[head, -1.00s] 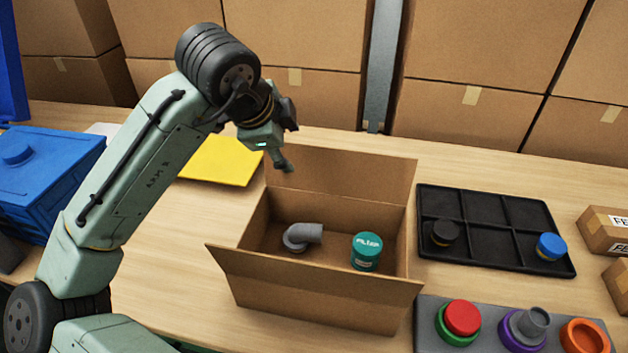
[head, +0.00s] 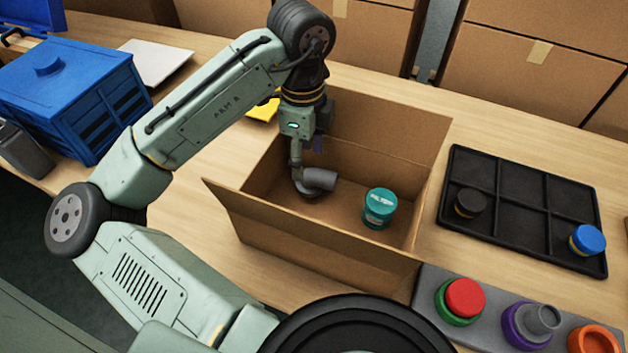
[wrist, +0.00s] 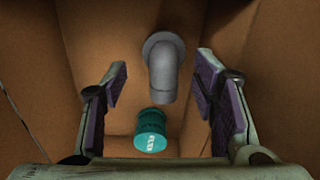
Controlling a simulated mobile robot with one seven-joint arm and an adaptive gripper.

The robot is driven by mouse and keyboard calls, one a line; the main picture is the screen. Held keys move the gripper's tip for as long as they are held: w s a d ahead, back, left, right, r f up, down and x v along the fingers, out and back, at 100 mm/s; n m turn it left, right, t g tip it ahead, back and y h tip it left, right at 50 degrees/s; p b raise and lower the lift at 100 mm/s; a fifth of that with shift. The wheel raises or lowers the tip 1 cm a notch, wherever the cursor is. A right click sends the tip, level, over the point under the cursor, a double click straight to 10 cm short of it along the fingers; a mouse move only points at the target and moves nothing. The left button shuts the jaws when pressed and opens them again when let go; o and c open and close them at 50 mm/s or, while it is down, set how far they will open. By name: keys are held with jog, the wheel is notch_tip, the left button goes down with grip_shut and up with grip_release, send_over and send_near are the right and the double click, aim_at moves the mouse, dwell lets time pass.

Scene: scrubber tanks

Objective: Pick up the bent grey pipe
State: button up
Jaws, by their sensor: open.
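The bent grey pipe (head: 317,180) lies in the open cardboard box (head: 270,230), toward its left side. In the wrist view the pipe (wrist: 164,68) shows its round flange and its bent arm, ahead of and between the open fingers. My gripper (wrist: 160,108) is open and empty, with purple pads on both sides. In the head view my gripper (head: 303,165) points down into the box, just above and behind the pipe. Whether a finger touches the pipe cannot be told. Part of the gripper is hidden by its own body in the head view.
A teal labelled can (head: 380,208) stands in the box right of the pipe. The box walls and raised flaps are close around my gripper. A black divided tray (head: 520,215), a grey holder with coloured rings (head: 427,295) and a blue crate (head: 75,90) stand outside.

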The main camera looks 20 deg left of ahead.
aim_at(309, 169)
jog(key=shift+w+d+f+p, duration=0.15)
jog(key=shift+f+p, duration=0.1)
jog(key=shift+f, duration=1.1)
jog(key=shift+w+d+f+p, duration=0.15)
jog(key=shift+f+p, duration=0.1)
jog(key=shift+f, duration=1.1)
jog(key=shift+c, duration=0.5)
grip_shut()
